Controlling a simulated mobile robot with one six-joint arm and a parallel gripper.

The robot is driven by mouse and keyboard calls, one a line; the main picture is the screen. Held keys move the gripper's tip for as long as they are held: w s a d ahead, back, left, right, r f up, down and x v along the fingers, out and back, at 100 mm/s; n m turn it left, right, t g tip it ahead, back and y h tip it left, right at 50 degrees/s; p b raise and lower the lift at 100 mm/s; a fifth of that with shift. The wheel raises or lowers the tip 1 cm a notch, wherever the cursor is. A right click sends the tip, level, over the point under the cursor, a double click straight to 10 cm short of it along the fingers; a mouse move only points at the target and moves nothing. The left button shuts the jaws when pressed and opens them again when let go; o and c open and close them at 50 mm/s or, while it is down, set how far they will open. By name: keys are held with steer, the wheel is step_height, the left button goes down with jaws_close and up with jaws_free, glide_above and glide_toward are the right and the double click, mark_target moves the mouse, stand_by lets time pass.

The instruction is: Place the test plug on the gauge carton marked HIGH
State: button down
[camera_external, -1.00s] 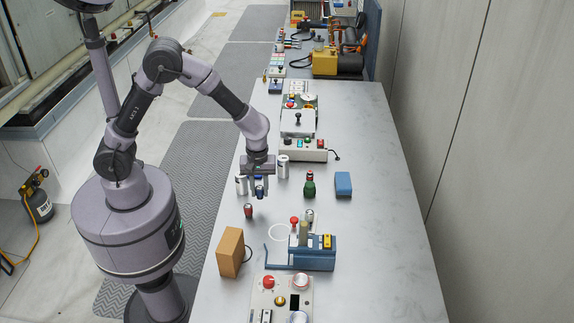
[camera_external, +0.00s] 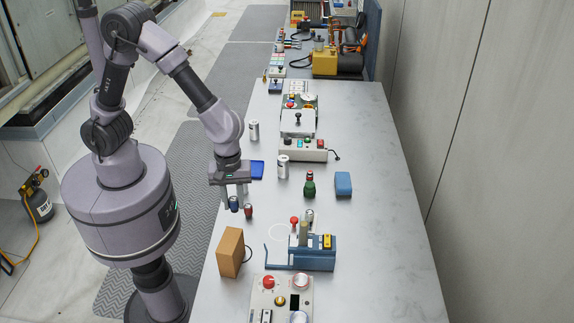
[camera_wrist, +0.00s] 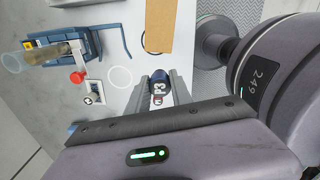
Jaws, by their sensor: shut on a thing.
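My gripper (camera_external: 234,202) is shut on a small dark blue cylinder, the test plug (camera_external: 234,204), over the bench's left edge. In the wrist view the plug (camera_wrist: 158,88) sits between the fingers with white marks that look like "P3". A brown carton (camera_external: 230,252) stands upright nearer the camera, below the gripper in the picture. It also shows in the wrist view (camera_wrist: 160,25). A flat blue thing (camera_external: 257,170) lies partly hidden behind the gripper. A blue box (camera_external: 343,184) lies further right. I cannot read HIGH on any of them.
A small red-topped dark piece (camera_external: 248,210) stands just right of the plug. Silver cans (camera_external: 283,167) and a green bottle (camera_external: 310,184) stand beyond. A blue fixture (camera_external: 314,254) and a control panel (camera_external: 282,296) are nearer. The right side of the bench is clear.

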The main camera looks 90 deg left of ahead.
step_height(320, 180, up, 5)
steer(key=p, duration=0.2)
glide_above(229, 240)
step_height(229, 240, down, 8)
steer(key=shift+w+f+b, duration=0.1)
steer(key=shift+f+b, duration=0.1)
steer(key=shift+b, duration=1)
steer(key=shift+f, duration=0.2)
steer(key=c, duration=1.1)
jaws_free()
steer(key=shift+c, duration=0.2)
steer(key=shift+r, duration=0.1)
